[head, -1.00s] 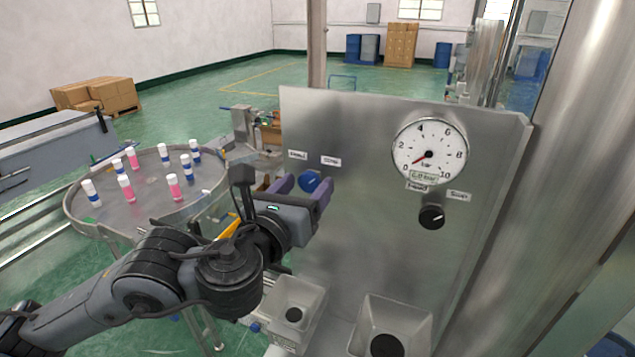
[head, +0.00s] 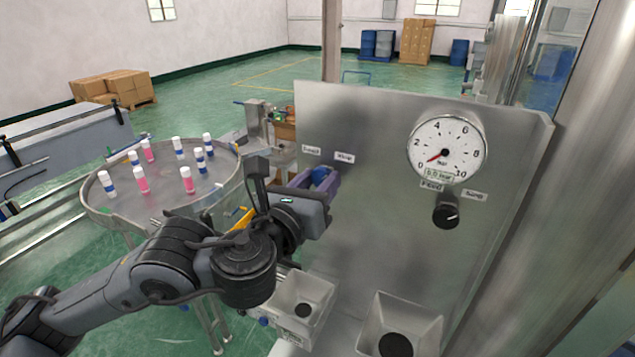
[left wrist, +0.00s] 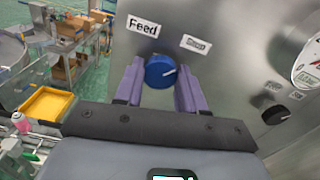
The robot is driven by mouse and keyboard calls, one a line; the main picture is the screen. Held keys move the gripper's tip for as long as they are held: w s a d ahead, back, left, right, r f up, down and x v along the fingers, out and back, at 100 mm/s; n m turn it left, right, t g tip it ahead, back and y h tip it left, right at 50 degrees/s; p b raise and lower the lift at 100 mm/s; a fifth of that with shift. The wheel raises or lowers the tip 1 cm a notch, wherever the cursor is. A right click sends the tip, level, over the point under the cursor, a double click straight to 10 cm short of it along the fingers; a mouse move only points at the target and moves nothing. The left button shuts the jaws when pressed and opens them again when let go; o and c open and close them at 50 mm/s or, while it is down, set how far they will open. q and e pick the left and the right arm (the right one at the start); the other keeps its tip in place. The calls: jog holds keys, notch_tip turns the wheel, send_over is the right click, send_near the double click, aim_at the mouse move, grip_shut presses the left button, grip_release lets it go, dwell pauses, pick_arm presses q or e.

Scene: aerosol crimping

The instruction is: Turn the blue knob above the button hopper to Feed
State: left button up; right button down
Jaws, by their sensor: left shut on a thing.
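The blue knob (head: 320,174) is on the upright steel panel (head: 370,130), and it also shows in the left wrist view (left wrist: 160,70). Its white mark points right in the wrist view. The Feed label (left wrist: 143,26) is at its upper left and the Stop label (left wrist: 196,44) at its upper right. My left gripper (head: 317,181) is shut on the knob, with one purple finger on each side. In the head view the fingers hide part of the knob. A hopper (head: 303,300) stands below it. My right gripper is in neither view.
A gauge (head: 446,149) reading near 0 and a black knob (head: 446,216) are on the panel's right side. A second hopper (head: 400,325) stands below them. A round table (head: 165,205) with several pink and blue-banded cans is at the left.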

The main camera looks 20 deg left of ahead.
pick_arm(q)
jog(key=n, duration=0.4)
jog(key=shift+f, duration=0.1)
jog(key=n, duration=0.4)
jog(key=shift+n, duration=0.3)
jog(key=n, duration=0.5)
jog(key=shift+n+b, duration=0.3)
jog(key=shift+n, duration=1.9)
jog(key=o, duration=1.1)
jog(key=shift+c, duration=0.2)
